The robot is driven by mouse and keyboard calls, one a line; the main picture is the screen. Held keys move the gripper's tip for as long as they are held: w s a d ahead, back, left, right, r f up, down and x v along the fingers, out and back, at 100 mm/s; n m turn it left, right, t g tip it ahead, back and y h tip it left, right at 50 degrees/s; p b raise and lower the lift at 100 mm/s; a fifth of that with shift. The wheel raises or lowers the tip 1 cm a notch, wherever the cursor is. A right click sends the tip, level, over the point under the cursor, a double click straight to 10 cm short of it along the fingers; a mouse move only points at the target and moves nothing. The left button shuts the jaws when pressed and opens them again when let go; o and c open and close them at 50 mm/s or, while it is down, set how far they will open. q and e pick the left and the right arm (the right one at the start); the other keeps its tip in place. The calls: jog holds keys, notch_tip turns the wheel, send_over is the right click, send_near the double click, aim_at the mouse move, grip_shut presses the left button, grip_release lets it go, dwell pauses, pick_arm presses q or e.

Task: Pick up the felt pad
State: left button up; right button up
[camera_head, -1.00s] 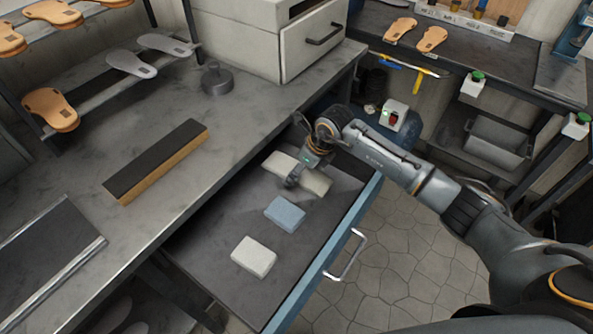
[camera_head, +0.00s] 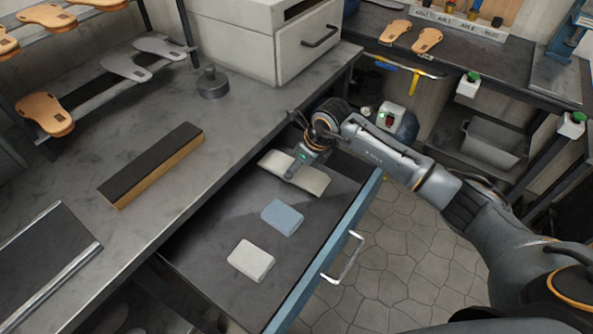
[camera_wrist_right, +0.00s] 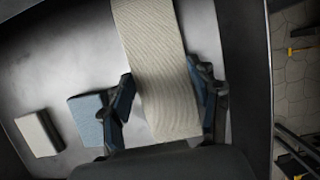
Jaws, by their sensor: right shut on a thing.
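The felt pad (camera_head: 313,182) is a long cream pad at the far end of the open drawer in the head view. My right gripper (camera_head: 291,175) is on it from above. In the right wrist view the ribbed cream pad (camera_wrist_right: 152,40) runs between the two fingers of the right gripper (camera_wrist_right: 162,75), one along each long side, and they are shut on it. My left gripper is not in view.
The drawer (camera_head: 215,270) also holds a blue block (camera_head: 283,217) and an off-white block (camera_head: 251,260), both apart from the cream pad. The worktop (camera_head: 80,150) at left carries a dark-topped wooden block (camera_head: 153,165) and a grey weight (camera_head: 212,84). A cabinet (camera_head: 265,40) stands behind.

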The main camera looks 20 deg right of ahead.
jog(key=s+r, duration=0.1)
jog(key=r, duration=0.1)
jog(key=s+d+r, duration=0.1)
jog(key=s+r, duration=0.1)
jog(key=r, duration=0.1)
jog(key=s+r+b, duration=0.1)
jog(key=s+r, duration=0.1)
jog(key=shift+d+r, duration=0.2)
jog(key=s+d+r+b, duration=0.1)
jog(key=s+r, duration=0.2)
jog(key=s, duration=0.5)
jog(key=shift+s+d+r, duration=0.35)
jog(key=shift+d, duration=0.05)
jog(key=o, duration=0.4)
jog(key=shift+c, duration=1.4)
